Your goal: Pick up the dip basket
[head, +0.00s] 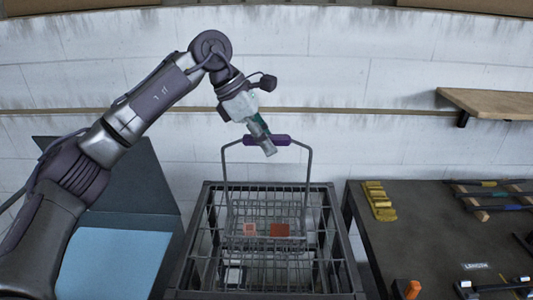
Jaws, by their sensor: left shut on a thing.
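The dip basket (305,205) is a grey wire basket with a tall looped handle and a purple grip (293,140) on its top bar. It hangs upright inside or just above a dark open-framed stand (337,243); I cannot tell if it touches the frame. A small pinkish piece (249,229) and a red-brown piece (280,230) show at the basket. My left gripper (268,146) comes from above and is shut on the purple grip near its left part. My right gripper is not in view.
A dark table (420,240) at right holds a yellow ribbed block (379,201), rods on wooden supports and an orange-topped item (412,289). A wooden shelf (490,102) juts from the white wall. A dark panel and light blue surface (115,262) are at left.

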